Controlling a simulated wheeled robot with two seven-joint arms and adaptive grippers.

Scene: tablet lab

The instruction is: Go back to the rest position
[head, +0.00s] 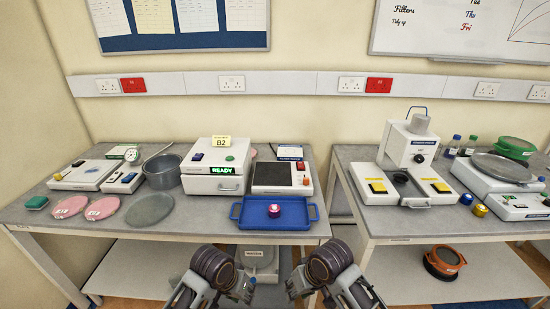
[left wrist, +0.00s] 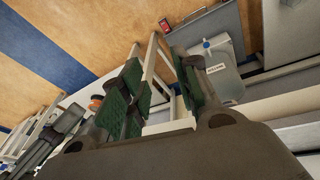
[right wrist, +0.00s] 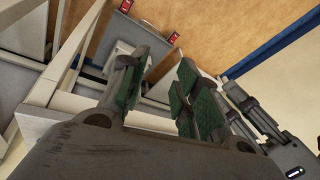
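My left gripper (left wrist: 160,82) shows in the left wrist view with its green-padded fingers spread and nothing between them. My right gripper (right wrist: 158,86) shows in the right wrist view, also spread and empty. In the head view both of my arms are at the bottom middle, side by side with a gap between them. They are in front of the left table (head: 190,227) and apart from its top. The fingers are small and partly hidden there.
A second table (head: 400,227) with instruments stands right. Lower shelves run under both tables.

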